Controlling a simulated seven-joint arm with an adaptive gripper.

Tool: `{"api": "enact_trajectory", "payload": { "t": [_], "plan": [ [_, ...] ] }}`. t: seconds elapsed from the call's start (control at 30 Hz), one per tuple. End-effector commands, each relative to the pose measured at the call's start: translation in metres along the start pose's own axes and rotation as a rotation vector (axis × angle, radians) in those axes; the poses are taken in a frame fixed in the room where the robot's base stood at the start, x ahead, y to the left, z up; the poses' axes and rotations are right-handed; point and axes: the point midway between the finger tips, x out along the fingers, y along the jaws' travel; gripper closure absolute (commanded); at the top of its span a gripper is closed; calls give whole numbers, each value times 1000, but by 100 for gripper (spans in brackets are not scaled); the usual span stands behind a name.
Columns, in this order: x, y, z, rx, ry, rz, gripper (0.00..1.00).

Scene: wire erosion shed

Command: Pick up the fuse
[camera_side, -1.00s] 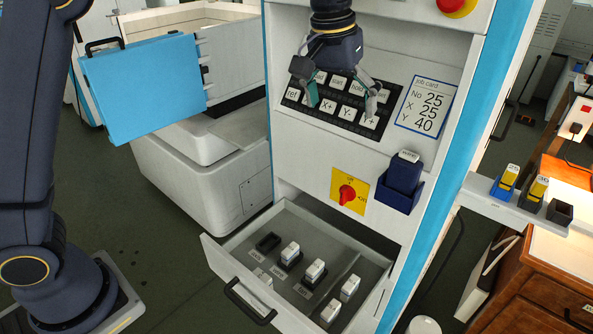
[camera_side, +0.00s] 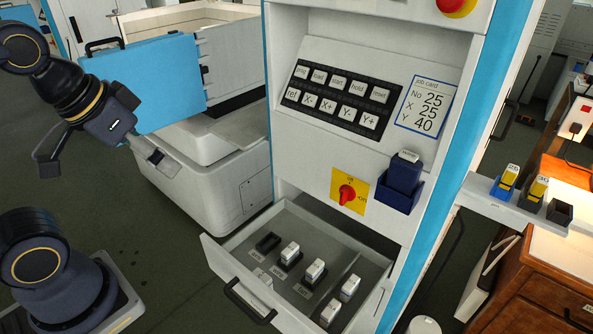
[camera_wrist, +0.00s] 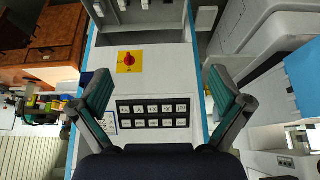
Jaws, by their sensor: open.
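Several white fuse-like blocks are in the open drawer (camera_side: 238,252) in the side view. One white block (camera_side: 290,252) and another (camera_side: 316,269) stand in dark holders. Two more, one white block (camera_side: 350,287) and one nearer the front (camera_side: 331,312), are at the drawer's right. I cannot tell which is the task's fuse. My gripper (camera_side: 103,162) is open and empty at the left, well apart from the drawer, in front of the blue panel. In the wrist view its fingers (camera_wrist: 160,92) are spread, with the key panel (camera_wrist: 154,113) seen between them.
An empty dark holder (camera_side: 268,242) sits in the drawer's back left. The red switch (camera_side: 347,194) and a dark blue box (camera_side: 400,186) are on the cabinet face above the drawer. A blue panel (camera_side: 150,85) stands behind my gripper. A shelf (camera_side: 480,190) with yellow-topped blocks juts out right.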

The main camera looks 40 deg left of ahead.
Motion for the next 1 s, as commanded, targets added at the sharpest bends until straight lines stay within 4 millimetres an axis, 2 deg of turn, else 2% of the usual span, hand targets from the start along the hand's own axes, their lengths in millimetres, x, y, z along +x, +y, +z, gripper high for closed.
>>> {"api": "enact_trajectory", "payload": {
  "t": [0.23,0.63,1.0],
  "plan": [
    [0,0,0,-2,-1,0,1],
    [0,0,0,-3,-1,0,43],
    [0,0,-2,-38,7,0,44]
  ]
}}
